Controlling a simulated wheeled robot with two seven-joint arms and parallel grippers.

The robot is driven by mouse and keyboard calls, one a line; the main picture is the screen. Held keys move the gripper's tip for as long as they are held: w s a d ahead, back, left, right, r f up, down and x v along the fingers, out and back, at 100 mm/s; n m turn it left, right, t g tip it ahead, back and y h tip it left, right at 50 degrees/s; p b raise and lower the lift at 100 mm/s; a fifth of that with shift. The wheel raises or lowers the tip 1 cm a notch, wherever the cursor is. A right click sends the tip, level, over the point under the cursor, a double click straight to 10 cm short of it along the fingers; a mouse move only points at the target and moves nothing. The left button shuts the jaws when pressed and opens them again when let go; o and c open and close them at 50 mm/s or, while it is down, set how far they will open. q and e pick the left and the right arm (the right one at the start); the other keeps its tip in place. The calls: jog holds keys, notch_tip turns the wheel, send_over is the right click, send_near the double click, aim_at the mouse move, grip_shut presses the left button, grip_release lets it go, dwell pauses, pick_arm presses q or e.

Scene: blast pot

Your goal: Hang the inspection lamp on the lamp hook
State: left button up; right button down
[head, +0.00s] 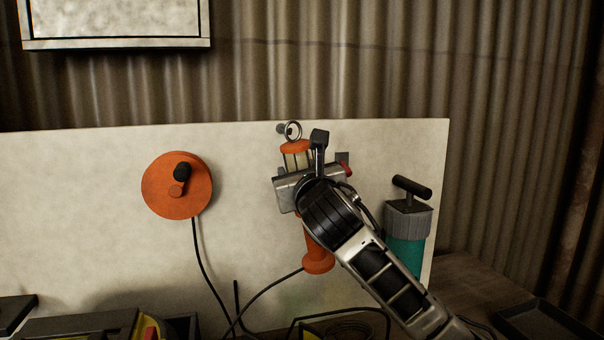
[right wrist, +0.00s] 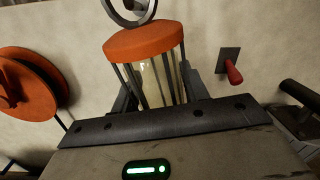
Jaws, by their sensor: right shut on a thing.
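The inspection lamp (head: 318,262) is upright in front of the pale board, with orange ends, a caged pale tube and a metal ring on top. Its orange cap also shows in the right wrist view (right wrist: 145,42). My right gripper (head: 312,168) is shut on the caged part and hides much of it. The lamp hook (head: 281,128) is a small grey peg on the board, right at the ring. A grey piece shows through the ring in the right wrist view; I cannot tell whether the ring is around the hook or just in front. My left gripper is not in view.
An orange cable reel (head: 160,185) is on the board at left. A red-handled lever (right wrist: 233,72) is just right of the lamp. A teal cylinder with a black T-handle (head: 408,250) stands further right. A black cable trails from the lamp's bottom. Dark trays are below.

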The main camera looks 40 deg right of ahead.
jog(key=w+d, duration=0.1)
jog(key=w, duration=0.2)
jog(key=shift+d+f, duration=0.4)
jog(key=shift+f, duration=0.1)
dwell(0.6)
jog(key=c, duration=1)
grip_release()
jog(key=shift+c, duration=0.2)
jog(key=o, duration=0.4)
jog(key=shift+s, duration=0.1)
jog(key=shift+f, duration=0.15)
jog(key=shift+a, duration=0.1)
